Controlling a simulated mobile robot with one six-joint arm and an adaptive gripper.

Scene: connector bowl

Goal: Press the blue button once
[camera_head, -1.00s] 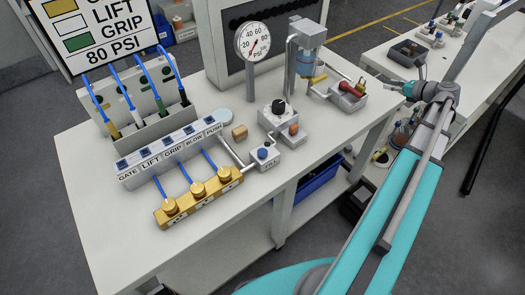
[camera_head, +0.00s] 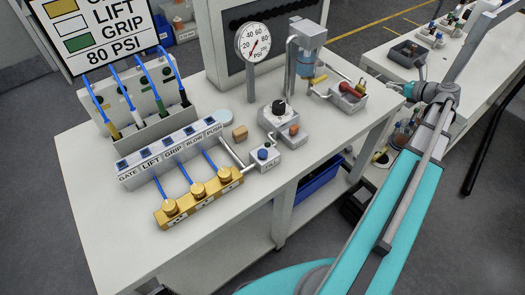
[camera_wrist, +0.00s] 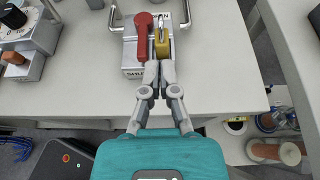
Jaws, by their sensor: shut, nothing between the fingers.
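The blue button (camera_head: 263,154) is a small round cap on top of a grey block near the front right edge of the workbench (camera_head: 105,225). It does not show in the wrist view. My gripper (camera_wrist: 158,68) is shut and empty. In the wrist view its fingertips are in front of a grey block with a red lever (camera_wrist: 149,38) and a yellow piece (camera_wrist: 163,40). I cannot tell whether they touch it. In the head view my gripper is at the right, well apart from the blue button.
A block with an orange button (camera_head: 293,130) and black knob (camera_head: 278,106) stands behind the blue button. A wooden block (camera_head: 240,132) lies to its left. A pressure gauge (camera_head: 253,43) and the red-lever unit (camera_head: 349,95) stand farther back. Brass valves (camera_head: 197,190) sit at the front.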

